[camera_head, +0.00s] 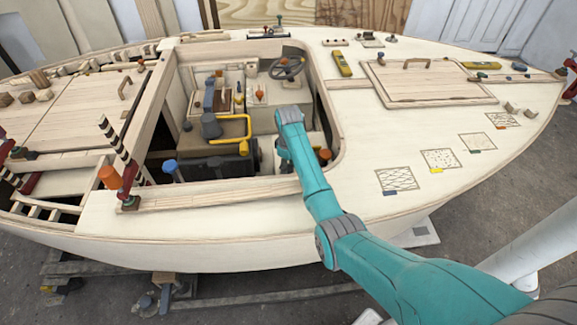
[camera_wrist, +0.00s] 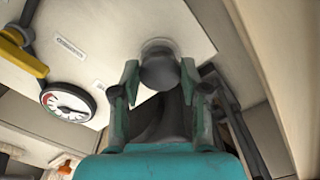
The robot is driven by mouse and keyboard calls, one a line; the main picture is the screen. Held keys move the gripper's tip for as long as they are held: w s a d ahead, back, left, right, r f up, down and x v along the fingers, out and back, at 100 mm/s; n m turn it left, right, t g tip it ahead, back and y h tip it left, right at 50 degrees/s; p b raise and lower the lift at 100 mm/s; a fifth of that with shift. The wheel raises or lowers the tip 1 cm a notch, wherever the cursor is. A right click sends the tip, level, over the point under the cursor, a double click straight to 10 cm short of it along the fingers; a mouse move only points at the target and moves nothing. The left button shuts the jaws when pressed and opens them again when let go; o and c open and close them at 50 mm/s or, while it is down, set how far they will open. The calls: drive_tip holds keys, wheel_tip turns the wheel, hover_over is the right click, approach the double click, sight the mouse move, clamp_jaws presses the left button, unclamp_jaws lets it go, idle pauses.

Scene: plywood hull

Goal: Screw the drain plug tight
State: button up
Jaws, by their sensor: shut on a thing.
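The drain plug (camera_wrist: 160,66) is a dark grey, rounded knob on a pale panel in the wrist view. My gripper (camera_wrist: 160,80) has one green-grey finger on each side of the plug and is shut on it. A lighter round collar shows behind the plug at the panel. The thread and how far the plug is seated are hidden. In the head view my teal arm reaches over the hull's side into the open cockpit. The fingertips and the plug are hidden there behind the arm and the cockpit edge.
A round gauge (camera_wrist: 69,102) and a yellow lever (camera_wrist: 22,52) are on the panel left of the plug. A pale wall (camera_wrist: 279,90) stands close on the right. In the head view the cockpit holds a steering wheel (camera_head: 287,68) and a yellow bent handle (camera_head: 246,128).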

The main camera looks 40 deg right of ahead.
drive_tip(key=m, duration=0.4)
drive_tip(key=shift+m, duration=0.3)
drive_tip(key=m, duration=0.5)
drive_tip(key=shift+w+a+r+m, duration=0.1)
drive_tip(key=shift+m, duration=0.2)
drive_tip(key=m, duration=0.5)
drive_tip(key=shift+w, duration=0.1)
drive_tip(key=m, duration=0.5)
drive_tip(key=shift+w+a+m, duration=0.1)
drive_tip(key=shift+m, duration=0.3)
drive_tip(key=m, duration=0.5)
drive_tip(key=shift+w+r, duration=0.1)
drive_tip(key=m, duration=0.5)
drive_tip(key=shift+w+m, duration=0.1)
drive_tip(key=shift+m, duration=0.3)
drive_tip(key=m, duration=0.5)
drive_tip(key=shift+d+m, duration=0.2)
drive_tip(key=shift+m, duration=0.1)
drive_tip(key=shift+d+m, duration=0.1)
drive_tip(key=shift+m, duration=2.4)
